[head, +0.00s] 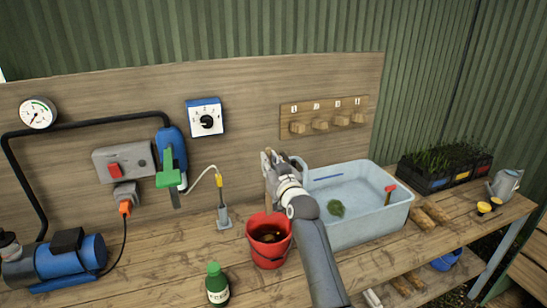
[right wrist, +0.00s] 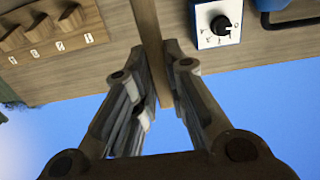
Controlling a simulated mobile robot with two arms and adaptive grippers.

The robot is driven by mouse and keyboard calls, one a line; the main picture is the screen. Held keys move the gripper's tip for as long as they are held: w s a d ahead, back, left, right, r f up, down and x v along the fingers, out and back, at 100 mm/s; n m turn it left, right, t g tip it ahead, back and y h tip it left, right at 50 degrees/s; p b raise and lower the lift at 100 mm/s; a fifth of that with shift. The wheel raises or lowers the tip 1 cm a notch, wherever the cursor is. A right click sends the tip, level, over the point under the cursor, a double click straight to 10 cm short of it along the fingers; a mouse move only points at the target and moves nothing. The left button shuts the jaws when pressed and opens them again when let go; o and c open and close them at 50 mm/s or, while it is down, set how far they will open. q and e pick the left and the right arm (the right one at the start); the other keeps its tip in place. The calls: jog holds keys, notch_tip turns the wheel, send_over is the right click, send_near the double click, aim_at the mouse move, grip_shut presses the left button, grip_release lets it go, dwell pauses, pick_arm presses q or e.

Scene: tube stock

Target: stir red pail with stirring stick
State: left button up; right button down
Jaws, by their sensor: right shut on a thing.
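The red pail (head: 268,252) stands upright on the wooden bench, with dark contents inside. My right gripper (head: 270,162) is above the pail, shut on the wooden stirring stick (head: 268,201). In the right wrist view the stick (right wrist: 152,38) passes between the two fingers (right wrist: 160,92). In the head view the stick runs down from the gripper toward the pail's opening. Its lower end is hard to make out, so I cannot tell how deep it is in the contents. My left gripper is not in view.
A pale water basin (head: 372,228) stands right of the pail, close to my right arm. A green-capped bottle (head: 217,286) is at the front left. A grey stand (head: 223,216) is left of the pail. A blue pump (head: 68,262) sits at far left.

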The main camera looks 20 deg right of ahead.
notch_tip(320, 180, down, 2)
jog(key=b, duration=0.8)
send_over(269, 212)
jog(key=s, duration=0.1)
jog(key=shift+f, duration=4.85)
pick_arm(q)
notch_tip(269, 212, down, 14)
jog(key=b, duration=0.5)
jog(key=shift+b, duration=0.3)
pick_arm(e)
jog(key=shift+d+f, duration=0.1)
jog(key=shift+f, duration=3.8)
